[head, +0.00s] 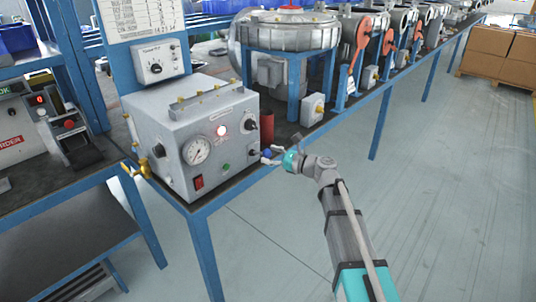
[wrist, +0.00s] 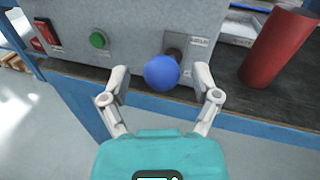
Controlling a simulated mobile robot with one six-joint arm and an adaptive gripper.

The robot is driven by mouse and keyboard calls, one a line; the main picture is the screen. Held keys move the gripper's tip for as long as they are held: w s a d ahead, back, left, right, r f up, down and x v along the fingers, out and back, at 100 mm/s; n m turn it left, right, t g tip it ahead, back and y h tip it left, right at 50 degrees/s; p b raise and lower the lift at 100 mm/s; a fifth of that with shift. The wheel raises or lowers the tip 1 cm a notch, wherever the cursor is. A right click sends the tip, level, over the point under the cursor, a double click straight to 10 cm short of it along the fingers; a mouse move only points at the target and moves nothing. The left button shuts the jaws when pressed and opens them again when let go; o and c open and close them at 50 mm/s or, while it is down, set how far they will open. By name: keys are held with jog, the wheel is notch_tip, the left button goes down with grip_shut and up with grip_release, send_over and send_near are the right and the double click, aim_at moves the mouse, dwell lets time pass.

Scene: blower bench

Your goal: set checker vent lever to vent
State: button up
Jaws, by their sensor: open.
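The checker (head: 232,166) is a grey box with a round gauge, a lit lamp, knobs and a red switch, on the bench at left in the head view. Its vent lever ends in a blue ball (wrist: 161,72), low on the front panel's right side. The ball also shows small in the head view (head: 267,153). My gripper (wrist: 161,75) is open, with one finger on each side of the ball and a visible gap to each. A dark mount (wrist: 172,54) shows behind the ball. The small labels beside it are too blurred to read.
A red cylinder (wrist: 280,48) stands right of the lever, close to my right finger; it also shows in the head view (head: 267,128). A green button (wrist: 98,39) and a red switch (wrist: 47,32) sit to the left. The floor (head: 440,200) before the bench is clear.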

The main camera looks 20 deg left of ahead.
jog(key=shift+w+a, duration=0.1)
jog(key=shift+a, duration=0.5)
